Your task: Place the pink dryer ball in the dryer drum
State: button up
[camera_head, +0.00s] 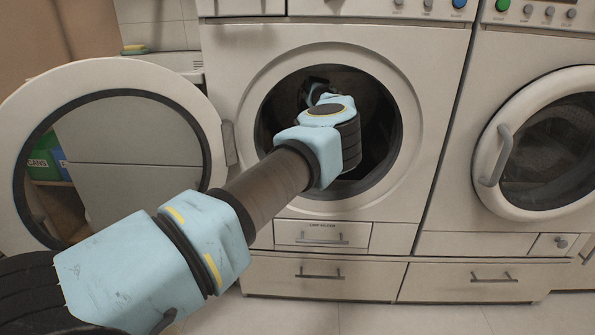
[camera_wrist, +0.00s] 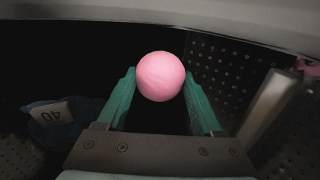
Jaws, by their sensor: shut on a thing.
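The pink dryer ball (camera_wrist: 160,76) sits between the green fingertips of my gripper (camera_wrist: 160,84) in the wrist view, and the jaws are shut on it. The gripper and ball are inside the dark dryer drum (camera_wrist: 222,62), with perforated metal around them. In the head view my arm reaches through the round opening of the dryer drum (camera_head: 383,130). My wrist hides the ball and the fingertips there.
The dryer door (camera_head: 205,105) stands open at the left. Dark blue cloth with a tag marked 40 (camera_wrist: 55,117) lies in the drum at the left. A pale drum fin (camera_wrist: 272,103) rises at the right. A second machine with a closed door (camera_head: 492,150) stands at the right.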

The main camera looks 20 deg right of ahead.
notch_tip(320, 180, down, 4)
jog(key=shift+w+d+f+b, duration=0.1)
jog(key=shift+w+d+b, duration=0.05)
jog(key=shift+b, duration=0.15)
jog(key=o, duration=1.5)
jog(key=shift+f, duration=0.1)
jog(key=shift+c, duration=0.2)
jog(key=v, duration=0.7)
jog(key=shift+r, duration=0.3)
jog(key=shift+r, duration=0.1)
